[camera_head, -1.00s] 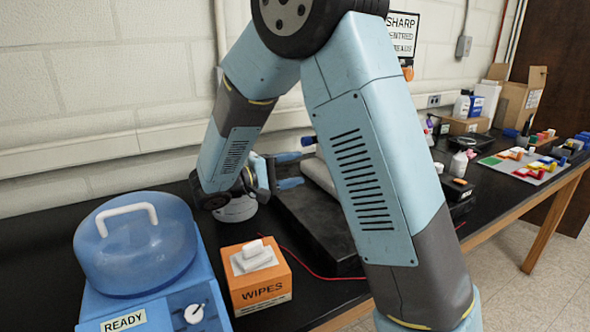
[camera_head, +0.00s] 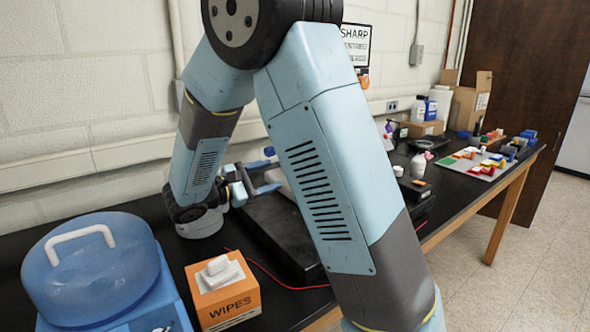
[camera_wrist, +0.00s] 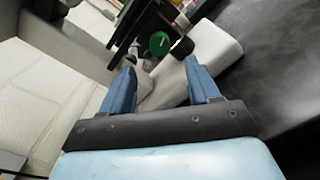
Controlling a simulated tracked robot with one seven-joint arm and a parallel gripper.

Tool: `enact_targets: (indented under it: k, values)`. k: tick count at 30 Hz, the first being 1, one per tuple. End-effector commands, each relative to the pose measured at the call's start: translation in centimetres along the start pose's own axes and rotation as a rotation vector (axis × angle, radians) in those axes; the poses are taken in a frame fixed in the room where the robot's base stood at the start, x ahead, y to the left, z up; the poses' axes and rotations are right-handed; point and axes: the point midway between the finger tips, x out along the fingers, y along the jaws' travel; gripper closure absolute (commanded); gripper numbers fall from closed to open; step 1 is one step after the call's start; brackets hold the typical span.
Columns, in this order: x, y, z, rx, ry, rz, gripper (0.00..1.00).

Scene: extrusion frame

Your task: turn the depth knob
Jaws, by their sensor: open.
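A round green knob (camera_wrist: 159,43) with a white mark shows in the wrist view, on a dark and pale device (camera_wrist: 215,50). I cannot read a label, so I cannot confirm that it is the depth knob. My gripper (camera_wrist: 161,62) has its two blue fingers apart, pointing toward the device. The green knob shows between and just beyond the fingertips, and I see no contact. My arm hides most of the device there, and the green knob is not visible.
A blue machine with a domed lid (camera_head: 95,262) and an orange wipes box (camera_head: 222,296) stand at the front left. A red cable crosses the black bench. A wall stands behind.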

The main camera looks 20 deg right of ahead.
Motion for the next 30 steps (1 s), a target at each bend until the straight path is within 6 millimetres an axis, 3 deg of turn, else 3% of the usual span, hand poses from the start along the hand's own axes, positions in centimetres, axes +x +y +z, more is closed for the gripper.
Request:
enact_targets:
  k: [9,15,29,30]
  values:
    - [5.7,0.0,0.0,0.001,-0.003,-0.002,0.39]
    - [8.1,0.0,0.0,0.002,-0.002,-0.001,0.39]
    - [9.0,0.0,0.0,0.002,0.0,0.0,0.39]
    - [9.0,0.0,0.0,0.002,0.0,0.0,0.43]
